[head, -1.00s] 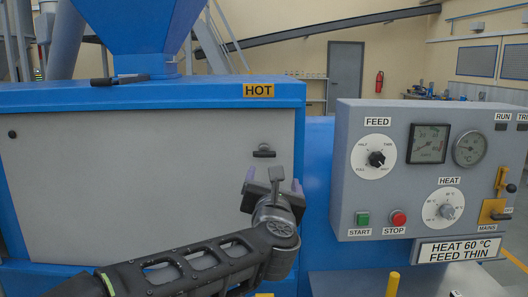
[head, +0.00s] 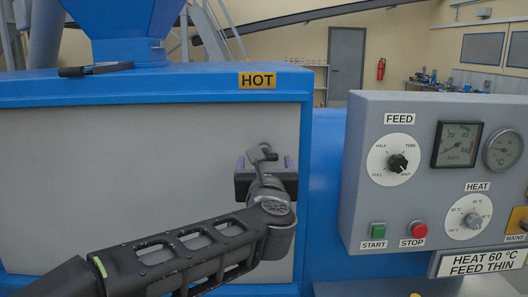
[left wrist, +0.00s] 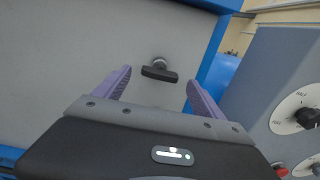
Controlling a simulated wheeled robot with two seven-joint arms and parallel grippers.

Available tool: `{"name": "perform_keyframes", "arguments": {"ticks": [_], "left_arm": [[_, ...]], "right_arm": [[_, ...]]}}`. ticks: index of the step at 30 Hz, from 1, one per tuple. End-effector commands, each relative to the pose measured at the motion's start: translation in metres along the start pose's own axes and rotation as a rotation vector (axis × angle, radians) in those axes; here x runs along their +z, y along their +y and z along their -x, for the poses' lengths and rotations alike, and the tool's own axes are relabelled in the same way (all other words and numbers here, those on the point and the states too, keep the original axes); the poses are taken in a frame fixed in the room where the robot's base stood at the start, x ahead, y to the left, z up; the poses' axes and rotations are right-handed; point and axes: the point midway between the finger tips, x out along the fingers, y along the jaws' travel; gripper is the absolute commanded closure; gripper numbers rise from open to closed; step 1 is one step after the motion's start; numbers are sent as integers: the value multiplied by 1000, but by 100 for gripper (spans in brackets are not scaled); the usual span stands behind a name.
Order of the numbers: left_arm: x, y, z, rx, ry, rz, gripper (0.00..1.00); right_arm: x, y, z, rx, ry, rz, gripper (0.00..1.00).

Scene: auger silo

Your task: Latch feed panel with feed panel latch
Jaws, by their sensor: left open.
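The feed panel (head: 110,180) is a large flat grey sheet set in a blue frame, and it lies flush as far as I can see. The feed panel latch (left wrist: 160,73) is a small black T-handle near the panel's right edge, its bar lying nearly crosswise. In the head view my gripper largely hides it. My left gripper (head: 265,163) is in front of the latch. In the left wrist view the left gripper (left wrist: 158,82) is open, its purple fingers on either side of the bar with gaps. The right gripper is out of view.
A grey control box (head: 440,170) with dials and buttons juts out to the right of the panel. A HOT label (head: 257,80) sits on the blue frame above. A black lever (head: 95,69) lies atop the machine below the blue hopper (head: 118,25).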

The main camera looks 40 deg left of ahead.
Motion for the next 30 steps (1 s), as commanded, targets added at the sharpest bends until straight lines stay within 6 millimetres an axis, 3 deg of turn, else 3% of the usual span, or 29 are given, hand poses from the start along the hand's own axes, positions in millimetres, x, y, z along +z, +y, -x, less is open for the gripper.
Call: {"name": "perform_keyframes", "arguments": {"ticks": [8,19,30], "left_arm": [[1,0,-18,2,2,-1,20],[1,0,-71,1,2,0,20],[0,0,-78,0,0,-1,20]], "right_arm": [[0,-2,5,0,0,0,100],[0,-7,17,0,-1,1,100],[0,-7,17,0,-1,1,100]]}}
